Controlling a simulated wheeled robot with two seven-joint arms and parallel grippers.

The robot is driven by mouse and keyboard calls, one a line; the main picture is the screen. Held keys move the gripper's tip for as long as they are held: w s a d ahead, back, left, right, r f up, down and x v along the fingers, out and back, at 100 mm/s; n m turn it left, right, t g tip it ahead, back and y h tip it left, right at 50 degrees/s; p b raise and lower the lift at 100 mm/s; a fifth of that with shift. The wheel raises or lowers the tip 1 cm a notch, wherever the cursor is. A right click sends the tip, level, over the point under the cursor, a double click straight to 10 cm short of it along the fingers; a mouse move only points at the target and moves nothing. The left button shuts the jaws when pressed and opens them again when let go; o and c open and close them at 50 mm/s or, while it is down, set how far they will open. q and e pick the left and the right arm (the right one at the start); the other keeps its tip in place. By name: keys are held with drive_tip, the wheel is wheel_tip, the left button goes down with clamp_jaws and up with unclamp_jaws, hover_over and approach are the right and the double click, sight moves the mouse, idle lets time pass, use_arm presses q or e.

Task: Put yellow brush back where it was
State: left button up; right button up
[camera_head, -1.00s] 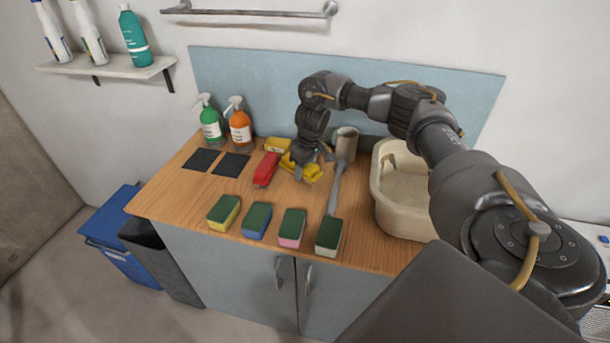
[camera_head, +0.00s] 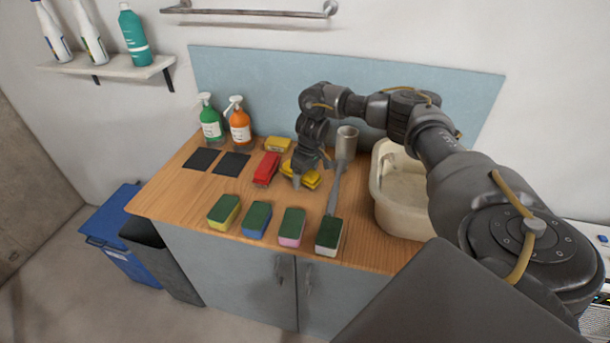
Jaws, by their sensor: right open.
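A yellow brush (camera_head: 301,178) lies on the wooden counter, right of a red brush (camera_head: 266,168). My right gripper (camera_head: 311,171) is open directly over the yellow brush, with its fingers pointing down and covering part of it. One finger shows at the brush's near side and one toward its far right. I cannot tell whether the fingers touch it. Another yellow item (camera_head: 278,145) lies behind the red brush. My left gripper is not in view.
Several sponges (camera_head: 256,218) line the front edge.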

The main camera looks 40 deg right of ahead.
drive_tip(key=shift+r, duration=0.1)
drive_tip(key=shift+r, duration=0.25)
wheel_tip(320, 180, up, 12)
drive_tip(key=s+p, duration=0.1)
drive_tip(key=shift+s+d+f, duration=0.15)
drive_tip(key=shift+s+f, duration=0.05)
drive_tip(key=shift+s, duration=0.05)
